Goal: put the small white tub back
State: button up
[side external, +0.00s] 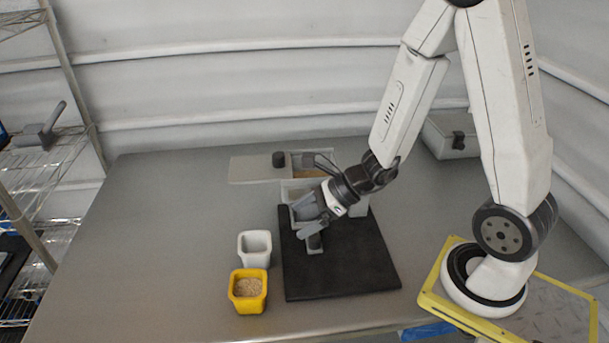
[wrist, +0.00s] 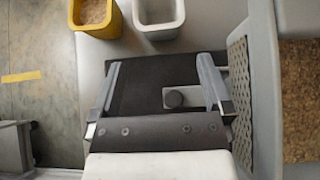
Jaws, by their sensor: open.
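The small white tub (side external: 254,248) stands upright on the table, left of the black mat, and looks empty. It also shows at the top of the wrist view (wrist: 158,14). A yellow tub (side external: 248,290) holding pale grains stands just in front of it; it is at the top left of the wrist view (wrist: 97,18). My gripper (side external: 308,218) is open and empty, over the black mat (side external: 345,275) beside the hopper (side external: 300,185), to the right of the white tub.
A pale lid (side external: 256,169) with a black knob (side external: 279,159) sits slid left off the hopper, which holds brown substrate (wrist: 303,100). A grey case (side external: 450,135) stands at the back right. A wire shelf is at left. The table's left side is clear.

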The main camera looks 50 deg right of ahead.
jog(key=shift+a, duration=0.1)
jog(key=s+a+n+g+h, duration=0.15)
jog(key=s+n+g, duration=0.5)
jog(key=n, duration=0.65)
jog(key=w+d+r+n+t+h, duration=0.1)
jog(key=d+n+h, duration=0.4)
jog(key=n, duration=0.9)
jog(key=shift+w+d+r+t+h, duration=0.25)
jog(key=shift+r+t+h, duration=0.15)
jog(key=shift+r, duration=0.45)
